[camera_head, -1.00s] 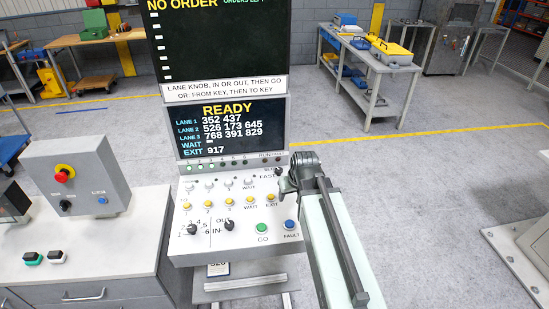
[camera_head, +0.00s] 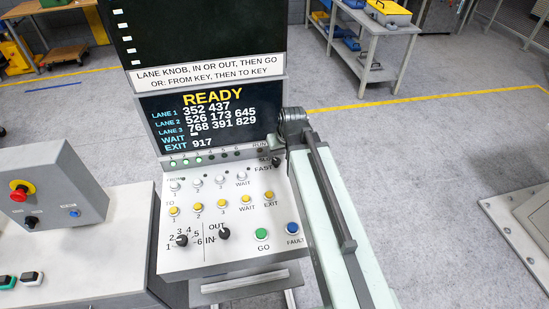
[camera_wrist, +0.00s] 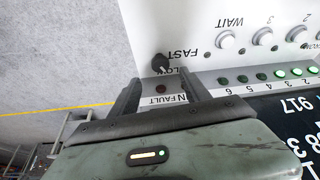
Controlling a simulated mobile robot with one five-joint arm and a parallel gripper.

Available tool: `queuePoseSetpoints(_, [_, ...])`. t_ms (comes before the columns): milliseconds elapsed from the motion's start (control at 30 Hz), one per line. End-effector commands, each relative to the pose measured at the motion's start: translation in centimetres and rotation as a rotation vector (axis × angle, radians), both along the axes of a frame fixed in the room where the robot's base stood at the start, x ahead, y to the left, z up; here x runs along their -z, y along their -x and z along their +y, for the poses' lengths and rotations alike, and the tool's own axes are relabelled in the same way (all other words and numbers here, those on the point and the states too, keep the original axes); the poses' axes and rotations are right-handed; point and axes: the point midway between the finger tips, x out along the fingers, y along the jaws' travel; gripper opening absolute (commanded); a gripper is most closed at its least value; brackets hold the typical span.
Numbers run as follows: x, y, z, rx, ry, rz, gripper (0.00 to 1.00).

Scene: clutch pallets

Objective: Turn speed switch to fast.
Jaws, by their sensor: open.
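The speed switch is a small black knob (camera_wrist: 160,62) at the upper right of the control panel (camera_head: 215,262), by the FAST and SLOW labels. It also shows partly in the head view (camera_head: 277,163), just below my gripper. I cannot tell clearly which label its pointer faces. My gripper (camera_wrist: 160,74) is open and empty. In the wrist view its two fingers lie left and right of the knob's line, with the knob just past the fingertips and no clear contact. In the head view my gripper (camera_head: 273,145) is at the panel's upper right edge, partly hidden by my arm.
White and yellow buttons, two black knobs (camera_head: 224,233), a green GO button (camera_head: 261,234) and a blue FAULT button (camera_head: 291,228) sit nearby. The READY screen (camera_head: 210,120) rises behind. A grey switch box (camera_head: 60,185) stands left.

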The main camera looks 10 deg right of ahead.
Motion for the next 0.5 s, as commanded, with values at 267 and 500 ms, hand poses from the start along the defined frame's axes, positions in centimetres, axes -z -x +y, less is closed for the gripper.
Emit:
queuePoseSetpoints(267, [4.7, -1.7, 0.3, -0.002, 0.0, 0.0, 0.55])
queuePoseSetpoints(500, [7.1, -2.8, 0.5, -0.003, 0.0, 0.0, 0.55])
